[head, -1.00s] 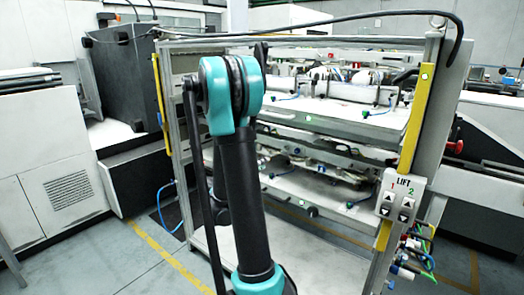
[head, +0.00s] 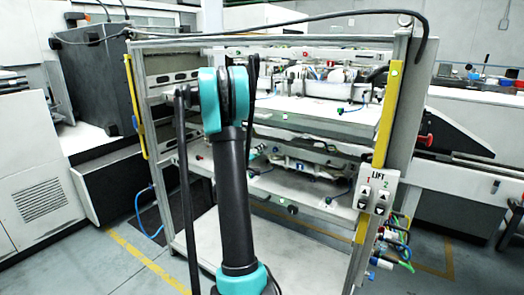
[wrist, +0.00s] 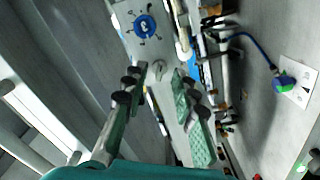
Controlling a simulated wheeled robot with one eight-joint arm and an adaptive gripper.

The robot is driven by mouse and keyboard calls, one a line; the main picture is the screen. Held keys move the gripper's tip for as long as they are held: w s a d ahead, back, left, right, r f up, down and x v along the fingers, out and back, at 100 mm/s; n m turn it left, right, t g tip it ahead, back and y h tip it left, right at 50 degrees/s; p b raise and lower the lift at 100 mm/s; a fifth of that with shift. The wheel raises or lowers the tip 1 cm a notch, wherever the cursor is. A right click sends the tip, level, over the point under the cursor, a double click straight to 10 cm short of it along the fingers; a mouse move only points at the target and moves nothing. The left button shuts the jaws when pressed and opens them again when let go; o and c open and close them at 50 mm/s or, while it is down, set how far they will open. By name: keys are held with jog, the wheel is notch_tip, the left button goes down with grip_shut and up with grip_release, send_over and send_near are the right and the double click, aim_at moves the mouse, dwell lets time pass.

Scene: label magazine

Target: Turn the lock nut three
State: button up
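A round blue part (wrist: 145,27) with a pale centre and dark marks around it sits on a grey plate at the top of the wrist view. It may be a lock nut, but I cannot read a number on it. A blue and green knob (wrist: 285,84) on a blue cable lies beside a white label at the right. In the head view my arm hides most of the gripper.
A metal frame (head: 397,148) with yellow strips surrounds stacked shelves (head: 320,117) carrying cables and fittings. A LIFT button box (head: 377,192) hangs on its right post, with coloured cables (head: 398,240) below. A dark box (head: 93,85) stands at the left. Floor is clear at the front left.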

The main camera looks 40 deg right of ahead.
jog(key=shift+x, duration=0.9)
grip_shut()
jog(key=shift+n, duration=0.3)
jog(key=n, duration=2.3)
